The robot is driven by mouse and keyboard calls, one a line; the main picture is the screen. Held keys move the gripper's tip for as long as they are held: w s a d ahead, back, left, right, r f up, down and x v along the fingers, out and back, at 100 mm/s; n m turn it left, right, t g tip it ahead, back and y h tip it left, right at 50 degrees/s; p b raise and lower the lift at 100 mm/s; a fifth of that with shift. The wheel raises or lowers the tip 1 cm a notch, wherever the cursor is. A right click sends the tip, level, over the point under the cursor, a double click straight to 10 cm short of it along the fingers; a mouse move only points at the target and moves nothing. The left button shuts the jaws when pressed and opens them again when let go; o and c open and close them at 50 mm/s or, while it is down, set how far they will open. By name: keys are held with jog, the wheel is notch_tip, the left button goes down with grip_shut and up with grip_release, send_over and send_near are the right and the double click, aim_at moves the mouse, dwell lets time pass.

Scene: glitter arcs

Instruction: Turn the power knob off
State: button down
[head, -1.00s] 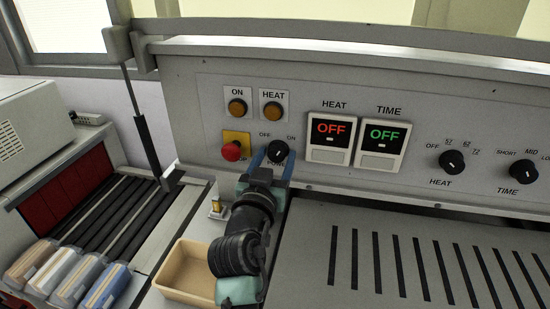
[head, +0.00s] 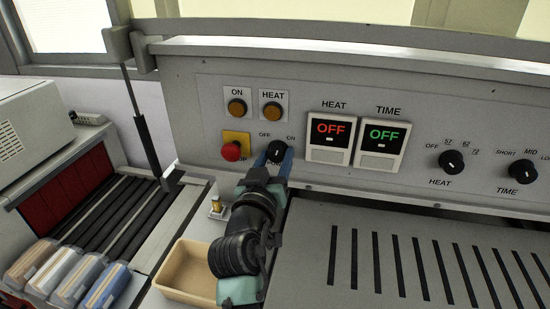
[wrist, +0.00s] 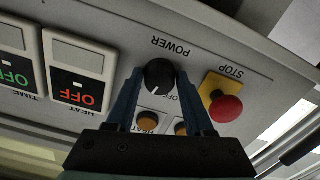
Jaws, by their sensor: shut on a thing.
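The black power knob (head: 276,151) is on the sloping panel between the OFF and ON labels, above the word POWER. It also shows in the upside-down wrist view (wrist: 159,74). Its white mark there points down and slightly left, away from the OFF label at right; the ON label is hidden behind a finger. My gripper (head: 274,160) reaches up to the panel with its blue fingers on both sides of the knob, shut on it. In the wrist view my gripper (wrist: 158,88) also has one finger on each side of the knob.
A red stop button (head: 231,151) on a yellow plate sits close left of the knob. Two amber lamps (head: 237,107) are above. The heat display (head: 330,133) and time display (head: 382,136) read OFF. A tan tray (head: 187,272) is below left of my arm.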

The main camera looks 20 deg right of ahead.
jog(key=n+p, duration=0.1)
jog(key=n, duration=0.3)
jog(key=shift+r+n, duration=0.1)
jog(key=shift+n, duration=0.2)
jog(key=n+p, duration=0.1)
jog(key=n, duration=0.3)
jog(key=shift+n, duration=0.3)
jog(key=shift+c, duration=1.4)
grip_release()
jog(key=shift+s+a, duration=0.3)
jog(key=shift+s, duration=0.2)
jog(key=b+v, duration=0.3)
jog(key=v, duration=0.9)
